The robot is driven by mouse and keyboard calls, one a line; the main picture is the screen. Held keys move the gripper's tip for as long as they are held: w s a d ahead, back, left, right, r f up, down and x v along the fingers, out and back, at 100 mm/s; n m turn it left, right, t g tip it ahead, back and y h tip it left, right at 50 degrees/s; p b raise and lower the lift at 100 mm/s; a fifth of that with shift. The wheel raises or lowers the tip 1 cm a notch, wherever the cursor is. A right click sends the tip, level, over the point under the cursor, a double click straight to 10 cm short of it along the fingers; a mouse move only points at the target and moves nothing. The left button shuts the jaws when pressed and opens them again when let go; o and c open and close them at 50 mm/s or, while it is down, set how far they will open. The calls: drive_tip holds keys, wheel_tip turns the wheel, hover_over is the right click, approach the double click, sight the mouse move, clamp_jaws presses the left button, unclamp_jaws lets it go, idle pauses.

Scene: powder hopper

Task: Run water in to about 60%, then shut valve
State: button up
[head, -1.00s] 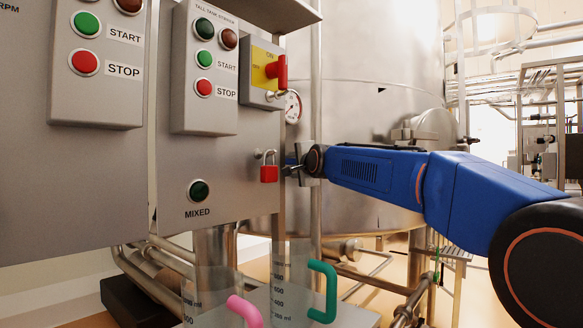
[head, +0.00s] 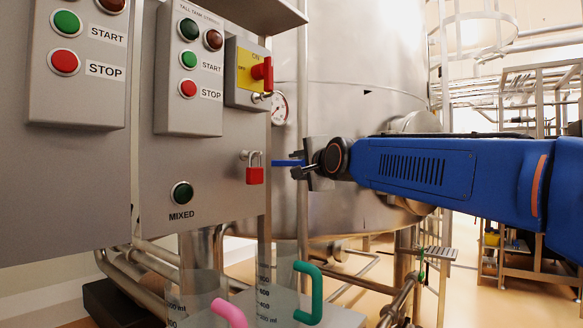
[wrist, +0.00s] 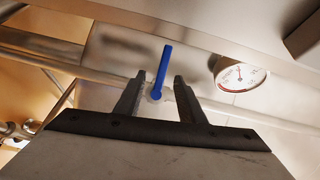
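The blue valve lever (head: 289,163) lies roughly level on a thin vertical pipe beside the panel in the head view. My gripper (head: 302,170) is just right of it. In the wrist view the blue lever (wrist: 163,65) shows between the two fingertips of my gripper (wrist: 158,80), with a gap on each side. The fingers are open and hold nothing. I cannot tell whether the lever is between them in depth. A round dial gauge (head: 279,108) is above; it also shows in the wrist view (wrist: 240,73). No water level can be read.
A red padlock (head: 255,174) hangs on the panel close left of the lever. A red and yellow switch (head: 252,72) is above. Jugs with a green handle (head: 311,292) and a pink handle (head: 228,313) stand below. The big steel tank (head: 365,70) is behind.

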drive_tip(key=shift+v, duration=0.85)
drive_tip(key=y, duration=0.2)
approach(272, 163)
drive_tip(key=x, duration=0.4)
drive_tip(key=d+x, duration=0.1)
drive_tip(key=x, duration=0.4)
drive_tip(key=w+x, duration=0.1)
drive_tip(key=x, duration=0.4)
drive_tip(key=shift+d+f, duration=0.1)
drive_tip(key=shift+d, duration=0.3)
idle(0.4)
drive_tip(key=shift+g, duration=0.3)
clamp_jaws()
